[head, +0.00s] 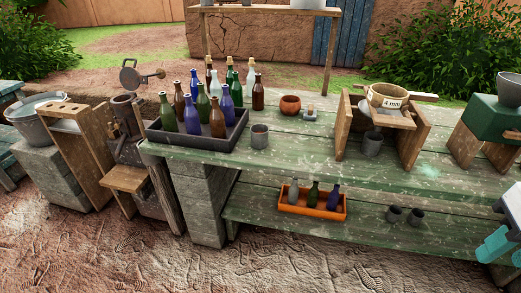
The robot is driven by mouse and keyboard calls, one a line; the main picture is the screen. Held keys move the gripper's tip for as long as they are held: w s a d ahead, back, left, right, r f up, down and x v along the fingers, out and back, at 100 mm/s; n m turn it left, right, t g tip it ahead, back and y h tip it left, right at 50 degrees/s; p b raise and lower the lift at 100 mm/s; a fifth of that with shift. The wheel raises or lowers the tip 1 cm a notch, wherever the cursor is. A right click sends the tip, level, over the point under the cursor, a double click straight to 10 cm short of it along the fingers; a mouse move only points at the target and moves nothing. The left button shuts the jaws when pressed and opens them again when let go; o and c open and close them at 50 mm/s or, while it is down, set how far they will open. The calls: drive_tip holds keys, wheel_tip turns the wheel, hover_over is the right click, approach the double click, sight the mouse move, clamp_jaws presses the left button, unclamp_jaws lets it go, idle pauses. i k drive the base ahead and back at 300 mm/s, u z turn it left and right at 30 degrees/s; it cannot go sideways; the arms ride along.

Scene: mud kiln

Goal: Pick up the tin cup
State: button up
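A grey metal cup (259,136) stands upright on the green plank table, just right of the dark bottle tray. A second grey cup (372,144) stands under the wooden sieve stand. Two smaller dark grey cups, one on the left (394,214) and one on the right (416,217), stand side by side on the lower shelf. I cannot tell from this view which one is the tin cup.
The dark tray (188,152) holds several bottles. A terracotta pot (290,105) stands behind the cup. The wooden stand (344,126) holds a sieve. An orange crate (311,210) with three bottles sits on the lower shelf. The table's front middle is clear.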

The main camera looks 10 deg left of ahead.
sight(259, 132)
drive_tip(key=k, duration=0.9)
drive_tip(key=u, duration=0.7)
drive_tip(key=i, duration=1.75)
drive_tip(key=z, duration=0.65)
